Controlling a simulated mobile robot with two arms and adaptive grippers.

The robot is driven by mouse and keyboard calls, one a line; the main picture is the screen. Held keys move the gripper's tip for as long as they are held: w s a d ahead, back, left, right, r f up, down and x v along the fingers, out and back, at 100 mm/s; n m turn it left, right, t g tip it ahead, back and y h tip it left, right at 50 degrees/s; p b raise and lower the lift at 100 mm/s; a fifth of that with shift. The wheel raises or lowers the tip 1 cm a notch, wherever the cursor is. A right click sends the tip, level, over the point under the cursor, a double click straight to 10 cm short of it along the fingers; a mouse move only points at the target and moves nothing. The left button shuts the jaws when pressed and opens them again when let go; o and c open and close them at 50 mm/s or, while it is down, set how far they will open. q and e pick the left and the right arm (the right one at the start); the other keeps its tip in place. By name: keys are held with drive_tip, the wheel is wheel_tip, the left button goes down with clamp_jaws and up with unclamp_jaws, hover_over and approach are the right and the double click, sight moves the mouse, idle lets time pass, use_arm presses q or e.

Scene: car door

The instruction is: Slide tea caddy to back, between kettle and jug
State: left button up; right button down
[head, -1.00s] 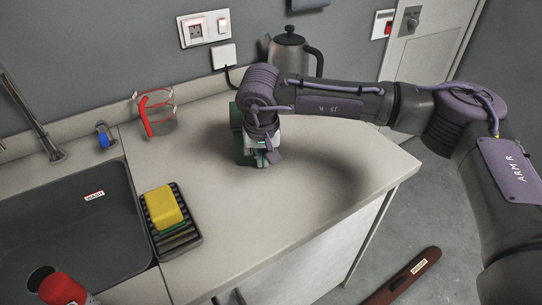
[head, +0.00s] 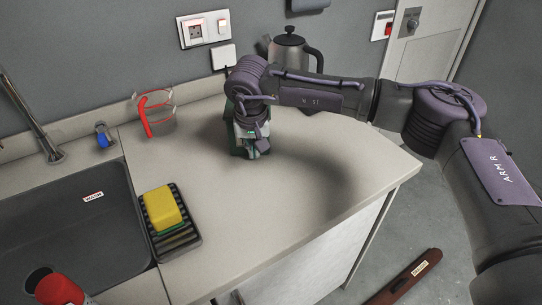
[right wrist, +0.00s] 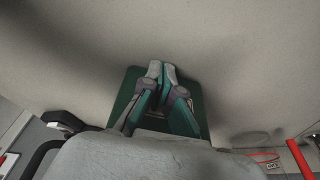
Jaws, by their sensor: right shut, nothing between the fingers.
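The dark green tea caddy (head: 231,138) stands on the counter, mostly hidden behind my right gripper (head: 253,152). In the right wrist view the caddy (right wrist: 122,98) shows behind and around my right gripper (right wrist: 161,72), whose fingers are shut together with nothing between them. The fingers overlap the caddy; exact contact is hard to tell. The steel kettle (head: 289,45) with a black handle stands at the back, right of the caddy, partly hidden by my arm. The clear jug (head: 161,116) with a red handle stands at the back left. My left gripper is not in view.
The sink (head: 75,215) is at the left, with a black rack (head: 188,238) holding a yellow sponge (head: 163,208) beside it. A wall socket (head: 203,30) is above the back edge. The counter's middle and right (head: 290,195) are clear.

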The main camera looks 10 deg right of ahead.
drive_tip(key=shift+w, duration=0.15)
drive_tip(key=shift+w+a, duration=0.25)
drive_tip(key=shift+w, duration=0.35)
drive_tip(key=shift+w+a, duration=0.25)
drive_tip(key=shift+w, duration=0.4)
drive_tip(key=shift+w+a, duration=0.25)
drive_tip(key=shift+w, duration=0.35)
drive_tip(key=shift+w, duration=0.1)
drive_tip(key=shift+w+a, duration=0.35)
drive_tip(key=shift+w, duration=0.5)
drive_tip(key=shift+w+a, duration=0.35)
drive_tip(key=shift+w, duration=0.5)
drive_tip(key=shift+s+d, duration=0.3)
drive_tip(key=shift+s, duration=0.45)
drive_tip(key=shift+s+d, duration=0.3)
drive_tip(key=shift+s, duration=0.4)
drive_tip(key=shift+r+p, duration=3.35)
drive_tip(key=shift+r, duration=1.75)
drive_tip(key=shift+f, duration=0.1)
